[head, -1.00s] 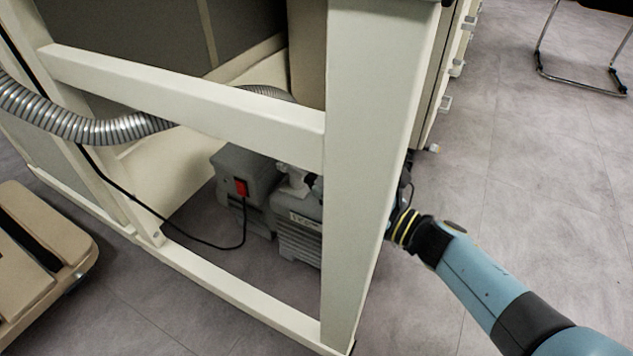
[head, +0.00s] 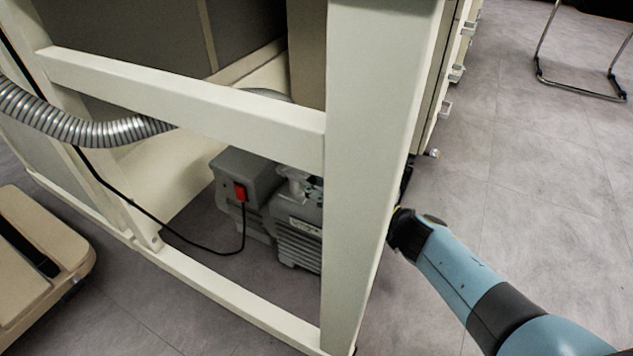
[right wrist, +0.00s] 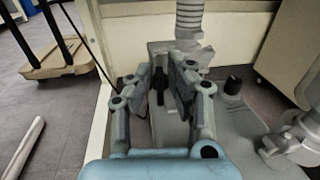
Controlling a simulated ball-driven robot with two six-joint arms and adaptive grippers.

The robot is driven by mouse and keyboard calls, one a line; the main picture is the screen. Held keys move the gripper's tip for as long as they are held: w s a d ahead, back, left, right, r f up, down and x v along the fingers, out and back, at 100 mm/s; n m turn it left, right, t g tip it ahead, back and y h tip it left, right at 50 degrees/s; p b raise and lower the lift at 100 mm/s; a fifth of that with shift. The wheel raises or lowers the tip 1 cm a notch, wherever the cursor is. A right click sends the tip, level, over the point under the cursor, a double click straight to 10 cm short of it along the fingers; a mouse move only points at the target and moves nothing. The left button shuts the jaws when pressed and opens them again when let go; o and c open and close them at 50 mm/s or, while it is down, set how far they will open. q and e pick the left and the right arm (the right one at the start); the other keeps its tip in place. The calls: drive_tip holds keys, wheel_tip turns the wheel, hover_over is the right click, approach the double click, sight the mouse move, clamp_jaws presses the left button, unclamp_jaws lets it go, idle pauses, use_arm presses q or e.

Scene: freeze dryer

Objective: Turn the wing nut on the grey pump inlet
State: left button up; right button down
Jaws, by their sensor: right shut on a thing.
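The grey pump (head: 300,240) stands on the floor inside the frame, partly hidden by the frame's leg. In the right wrist view its grey body (right wrist: 240,130) is close, with a ribbed grey hose (right wrist: 190,18) rising from the inlet. In the head view the leg hides these fingers. My left gripper is in neither current view.
A cream frame leg (head: 370,170) and crossbar (head: 190,95) stand in front of the pump. A black cable (head: 185,235) runs to the pump's red switch (head: 240,193). A black knob (right wrist: 233,85) is right of the gripper.

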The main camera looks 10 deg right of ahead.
drive_tip(key=shift+m, duration=0.3)
drive_tip(key=shift+w+d+f+m, duration=0.1)
drive_tip(key=shift+m, duration=1.45)
drive_tip(key=shift+w+d+f+m, duration=0.1)
drive_tip(key=shift+m, duration=1.45)
drive_tip(key=c, duration=1.4)
unclamp_jaws()
drive_tip(key=v, duration=1.2)
drive_tip(key=shift+o, duration=0.4)
